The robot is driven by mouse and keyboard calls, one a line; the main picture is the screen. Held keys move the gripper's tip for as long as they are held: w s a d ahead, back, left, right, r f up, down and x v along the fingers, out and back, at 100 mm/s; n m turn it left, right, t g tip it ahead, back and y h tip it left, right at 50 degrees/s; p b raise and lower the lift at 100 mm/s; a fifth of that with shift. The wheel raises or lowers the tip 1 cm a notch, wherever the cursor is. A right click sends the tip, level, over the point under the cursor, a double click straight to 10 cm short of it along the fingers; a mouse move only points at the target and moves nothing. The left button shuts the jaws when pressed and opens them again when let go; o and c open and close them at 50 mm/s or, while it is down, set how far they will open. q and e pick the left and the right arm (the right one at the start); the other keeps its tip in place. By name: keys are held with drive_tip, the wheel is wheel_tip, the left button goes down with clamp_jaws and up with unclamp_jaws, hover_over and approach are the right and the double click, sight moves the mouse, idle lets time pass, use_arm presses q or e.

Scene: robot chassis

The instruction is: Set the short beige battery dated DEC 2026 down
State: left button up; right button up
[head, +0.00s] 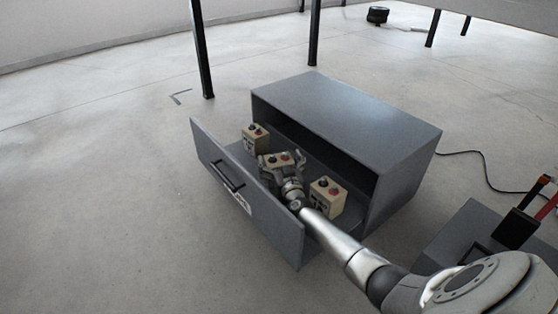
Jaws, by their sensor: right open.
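Three beige batteries with red and black terminals stand in the open drawer of a grey cabinet. One battery (255,137) is at the drawer's left end. Another battery (327,197) is toward the right end. The middle battery (283,159) has my right gripper (277,167) around or right beside it. The gripper's jaws are open, and the gripper hides part of this battery. The date labels are too small to read, so I cannot tell which one is DEC 2026. My left gripper is not in view.
The open drawer (215,154) has a tall front panel with a black handle. The grey cabinet (350,112) stands behind it with a flat, clear top. A grey box (468,228) with dark and red upright parts is at the right. Black table legs stand behind. The floor at left is clear.

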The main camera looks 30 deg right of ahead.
drive_tip(key=shift+f, duration=0.15)
drive_tip(key=shift+r+p, duration=0.35)
drive_tip(key=shift+r, duration=0.15)
drive_tip(key=shift+s+a+r+p, duration=0.1)
drive_tip(key=shift+s+r+p, duration=0.15)
drive_tip(key=shift+p, duration=0.15)
drive_tip(key=p+v, duration=0.4)
drive_tip(key=v, duration=0.3)
drive_tip(key=shift+p, duration=0.3)
